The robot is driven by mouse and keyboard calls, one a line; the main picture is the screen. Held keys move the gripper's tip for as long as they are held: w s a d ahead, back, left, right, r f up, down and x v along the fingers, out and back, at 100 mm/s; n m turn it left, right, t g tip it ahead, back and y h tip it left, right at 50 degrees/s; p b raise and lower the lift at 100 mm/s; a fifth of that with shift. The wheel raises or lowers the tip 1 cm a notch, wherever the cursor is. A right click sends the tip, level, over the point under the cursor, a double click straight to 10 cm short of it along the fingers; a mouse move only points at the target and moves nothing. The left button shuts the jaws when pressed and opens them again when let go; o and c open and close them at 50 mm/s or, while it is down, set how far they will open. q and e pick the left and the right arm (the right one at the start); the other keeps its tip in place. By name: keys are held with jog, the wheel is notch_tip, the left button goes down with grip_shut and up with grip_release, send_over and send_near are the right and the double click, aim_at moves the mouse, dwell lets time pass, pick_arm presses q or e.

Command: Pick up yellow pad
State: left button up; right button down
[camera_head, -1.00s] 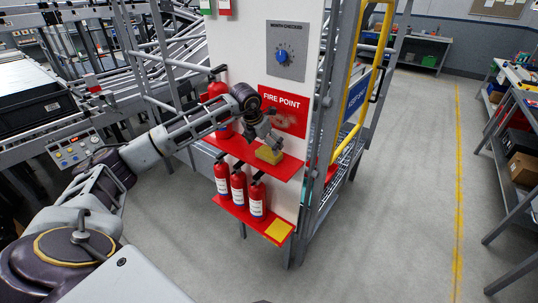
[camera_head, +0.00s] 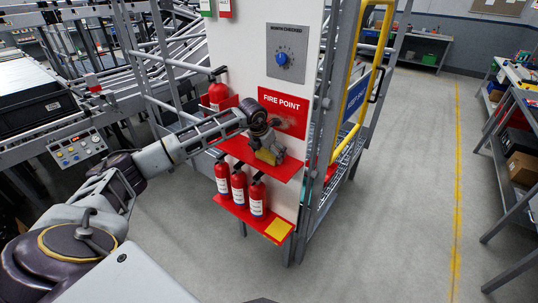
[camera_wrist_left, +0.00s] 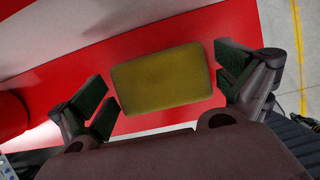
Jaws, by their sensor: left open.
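The yellow pad (camera_head: 266,157) lies on the upper red shelf (camera_head: 285,170) of the fire point. The wrist view shows the pad (camera_wrist_left: 161,78) as a rounded rectangular block, between the fingers of my left gripper (camera_wrist_left: 162,92). The left gripper (camera_head: 268,150) is open. Gaps show on both sides of the pad, wider on the right, and I see no finger touching it. In the head view the gripper partly covers the pad. My right gripper is out of view.
A fire extinguisher (camera_head: 218,92) stands on the upper shelf, left of my gripper. Several more (camera_head: 239,187) stand on the lower red shelf, beside a flat yellow square (camera_head: 278,230). The white panel (camera_head: 300,50) rises behind. Grey floor (camera_head: 400,200) is open to the right.

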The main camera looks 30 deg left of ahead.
pick_arm(q)
jog(key=shift+w+f, duration=0.1)
jog(key=shift+f, duration=0.1)
dwell(0.3)
jog(key=c, duration=0.7)
jog(key=shift+r, duration=0.15)
jog(key=shift+r+b, duration=0.9)
jog(key=shift+r, duration=4)
